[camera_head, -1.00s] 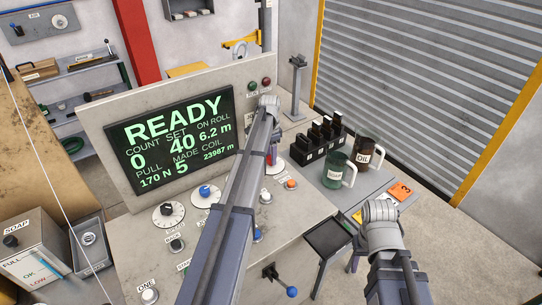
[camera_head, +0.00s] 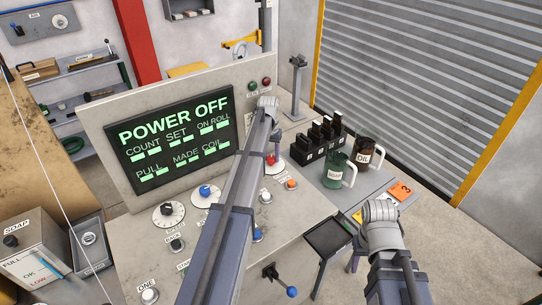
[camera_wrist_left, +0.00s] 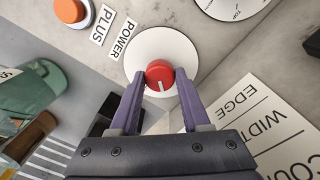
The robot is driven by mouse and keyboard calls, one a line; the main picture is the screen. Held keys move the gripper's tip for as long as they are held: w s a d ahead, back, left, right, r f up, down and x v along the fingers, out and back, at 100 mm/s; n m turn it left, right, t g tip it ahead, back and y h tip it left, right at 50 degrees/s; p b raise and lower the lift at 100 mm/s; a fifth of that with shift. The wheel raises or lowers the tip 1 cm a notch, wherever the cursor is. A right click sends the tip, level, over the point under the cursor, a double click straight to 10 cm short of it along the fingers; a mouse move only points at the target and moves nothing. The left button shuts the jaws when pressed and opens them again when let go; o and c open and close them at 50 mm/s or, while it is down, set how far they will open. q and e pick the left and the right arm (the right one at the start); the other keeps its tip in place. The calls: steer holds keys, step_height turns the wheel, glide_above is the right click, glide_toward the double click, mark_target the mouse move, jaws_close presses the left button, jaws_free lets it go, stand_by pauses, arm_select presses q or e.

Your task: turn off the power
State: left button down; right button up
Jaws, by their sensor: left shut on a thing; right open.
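The machine's display (camera_head: 175,138) reads POWER OFF, with green bars where values stand. The red power knob (camera_wrist_left: 160,74) sits on a white round plate (camera_wrist_left: 163,46) beside the POWER label (camera_wrist_left: 125,39) in the left wrist view. My left gripper (camera_wrist_left: 160,84) is shut on the knob, one purple finger on each side. In the head view the red knob (camera_head: 270,159) shows at the fingers, and my left arm covers part of the panel. My right gripper (camera_head: 381,209) is in the lower right, apart from the panel; its fingers are hidden from this view.
An orange PLUS button (camera_head: 291,184) and other buttons and knobs sit near the red knob. A green soap jug (camera_head: 335,172) and a dark oil jug (camera_head: 366,152) stand to the right. A black tray (camera_head: 328,236) lies below them. A soap box (camera_head: 36,262) stands lower left.

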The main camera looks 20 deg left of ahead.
mark_target(270, 158)
arm_select(q)
steer(key=n, duration=0.4)
steer(key=shift+n, duration=1.9)
steer(key=shift+c, duration=1.8)
jaws_free()
steer(key=r+p, duration=0.7)
steer(key=r, duration=0.1)
steer(key=shift+s+p, duration=0.2)
steer(key=shift+p, duration=0.2)
steer(key=shift+f, duration=0.1)
